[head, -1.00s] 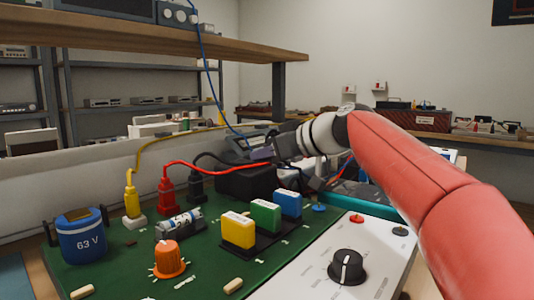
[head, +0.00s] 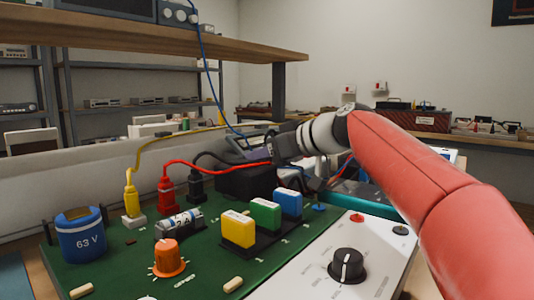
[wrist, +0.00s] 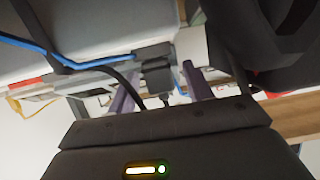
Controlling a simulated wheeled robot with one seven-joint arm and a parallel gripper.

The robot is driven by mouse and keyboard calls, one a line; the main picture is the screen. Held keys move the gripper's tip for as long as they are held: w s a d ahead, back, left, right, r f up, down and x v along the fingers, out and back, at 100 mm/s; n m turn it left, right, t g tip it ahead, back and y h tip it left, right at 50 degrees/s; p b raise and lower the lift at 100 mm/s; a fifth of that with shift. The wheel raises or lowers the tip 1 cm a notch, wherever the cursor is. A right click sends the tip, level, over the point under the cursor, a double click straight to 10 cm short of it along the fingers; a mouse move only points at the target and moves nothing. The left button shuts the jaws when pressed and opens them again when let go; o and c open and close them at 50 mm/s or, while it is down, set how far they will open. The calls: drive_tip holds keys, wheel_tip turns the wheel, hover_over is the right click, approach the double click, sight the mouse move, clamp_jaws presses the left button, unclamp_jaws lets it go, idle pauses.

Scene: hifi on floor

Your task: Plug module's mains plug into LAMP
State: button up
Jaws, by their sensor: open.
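My gripper (head: 270,150) is at the back right of the green board, above and beside a black box; its fingertips are hard to make out in the head view. In the wrist view my gripper (wrist: 160,92) is open, with two purplish fingers apart. A dark plug-like piece (wrist: 155,72) shows between or just beyond the fingers; I cannot tell whether it touches them. A black cable (wrist: 127,85) runs close by. I cannot make out a label reading LAMP in either view.
The green board (head: 120,258) carries a blue capacitor (head: 82,238), yellow (head: 131,200) and red (head: 167,195) plugs with cables, and coloured blocks. The black box (head: 240,182) stands behind. A wooden shelf (head: 150,38) overhangs at upper left. Loose cables cross near my gripper.

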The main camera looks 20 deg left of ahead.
drive_tip(key=s+d+r+p, duration=0.2)
drive_tip(key=d+r+p, duration=0.1)
drive_tip(key=d+r, duration=0.3)
drive_tip(key=shift+s+d+r+p, duration=0.3)
drive_tip(key=shift+s+d+r, duration=0.1)
drive_tip(key=shift+r, duration=0.5)
idle(0.5)
